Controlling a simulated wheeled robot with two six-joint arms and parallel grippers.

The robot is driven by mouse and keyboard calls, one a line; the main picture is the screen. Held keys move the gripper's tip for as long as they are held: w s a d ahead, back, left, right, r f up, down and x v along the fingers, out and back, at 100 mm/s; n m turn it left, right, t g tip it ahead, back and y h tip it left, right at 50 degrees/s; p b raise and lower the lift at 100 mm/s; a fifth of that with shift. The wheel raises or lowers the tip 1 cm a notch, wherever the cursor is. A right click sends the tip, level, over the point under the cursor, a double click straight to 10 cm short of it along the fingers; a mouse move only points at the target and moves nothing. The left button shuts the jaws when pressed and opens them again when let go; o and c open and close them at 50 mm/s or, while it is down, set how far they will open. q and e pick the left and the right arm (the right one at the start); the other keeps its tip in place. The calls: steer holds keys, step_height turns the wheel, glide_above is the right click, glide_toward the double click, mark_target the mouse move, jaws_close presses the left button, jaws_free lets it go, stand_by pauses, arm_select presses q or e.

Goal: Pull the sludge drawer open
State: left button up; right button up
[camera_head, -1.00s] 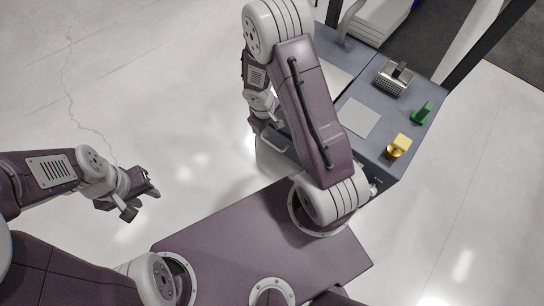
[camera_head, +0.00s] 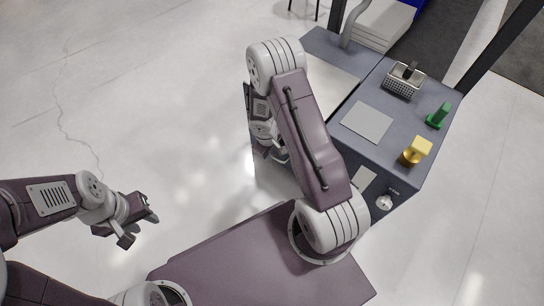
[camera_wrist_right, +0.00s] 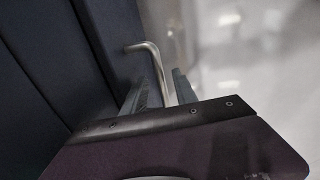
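A bent metal bar handle (camera_wrist_right: 157,70) stands out from a dark front panel (camera_wrist_right: 55,60) with straight seams in the right wrist view. I take it as the drawer's handle; no label is readable. My right gripper (camera_wrist_right: 160,90) has its two fingers apart, with the bar passing between them and narrow gaps seeming to show on both sides. In the head view my right gripper (camera_head: 279,154) is low beside the near left side of the grey cabinet (camera_head: 385,150), and my arm hides most of that face. My left gripper (camera_head: 140,226) is open and empty over bare floor.
On the cabinet top are a metal basket (camera_head: 403,82), a green object (camera_head: 438,116), a yellow-and-gold object (camera_head: 416,151) and a pale flat plate (camera_head: 367,122). A round knob (camera_head: 385,202) is on the near face. Dark posts rise behind. Floor at left is clear.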

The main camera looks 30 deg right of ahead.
jaws_close()
stand_by(1.5)
